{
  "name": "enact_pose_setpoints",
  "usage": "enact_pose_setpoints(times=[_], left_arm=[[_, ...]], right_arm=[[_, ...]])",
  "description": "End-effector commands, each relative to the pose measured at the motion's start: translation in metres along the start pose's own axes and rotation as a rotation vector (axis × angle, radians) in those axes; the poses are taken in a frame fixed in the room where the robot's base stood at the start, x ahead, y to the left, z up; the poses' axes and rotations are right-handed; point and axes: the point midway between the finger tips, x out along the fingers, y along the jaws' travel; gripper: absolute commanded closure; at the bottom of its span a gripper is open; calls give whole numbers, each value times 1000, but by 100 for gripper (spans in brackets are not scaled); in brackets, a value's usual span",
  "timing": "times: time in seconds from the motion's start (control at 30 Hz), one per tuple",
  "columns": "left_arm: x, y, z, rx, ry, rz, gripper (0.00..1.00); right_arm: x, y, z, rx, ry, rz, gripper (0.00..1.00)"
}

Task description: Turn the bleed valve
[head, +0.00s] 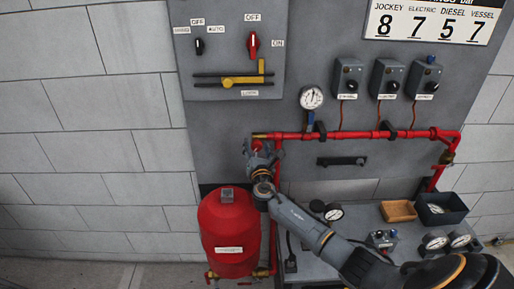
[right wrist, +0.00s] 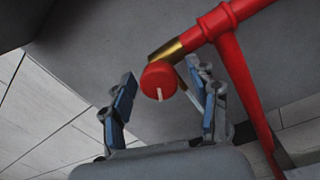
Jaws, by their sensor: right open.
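The bleed valve shows as a red round knob (right wrist: 159,80) with a white mark on its face. It sits by a brass fitting (right wrist: 166,52) at the end of a red pipe. In the head view the knob (head: 257,144) is at the left end of the red pipe, partly behind my gripper. My right gripper (head: 261,153) is open and empty just in front of the knob. In the right wrist view its two fingers stand apart on either side of the knob. I cannot tell whether they touch it. My left gripper is not in view.
The red pipe (head: 350,135) runs right along the grey panel (head: 230,118), with a gauge (head: 311,97) above it. A red tank (head: 229,235) stands below my right gripper. A shelf (head: 365,225) at lower right holds a wooden tray (head: 398,211), a dark bin (head: 441,209) and loose gauges.

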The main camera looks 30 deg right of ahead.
Motion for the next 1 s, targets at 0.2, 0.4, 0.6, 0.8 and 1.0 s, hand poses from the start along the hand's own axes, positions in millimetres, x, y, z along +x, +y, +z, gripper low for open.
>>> enact_pose_setpoints(times=[0.2,0.4,0.6,0.8,1.0], left_arm=[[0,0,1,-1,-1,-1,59],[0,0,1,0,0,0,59],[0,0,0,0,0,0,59],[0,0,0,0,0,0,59],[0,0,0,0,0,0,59]], right_arm=[[-10,0,-1,1,1,1,40],[-45,0,-2,0,3,3,40],[-87,0,-2,-1,3,2,40],[-113,0,-1,1,2,0,40],[-120,0,0,0,0,-1,40]])
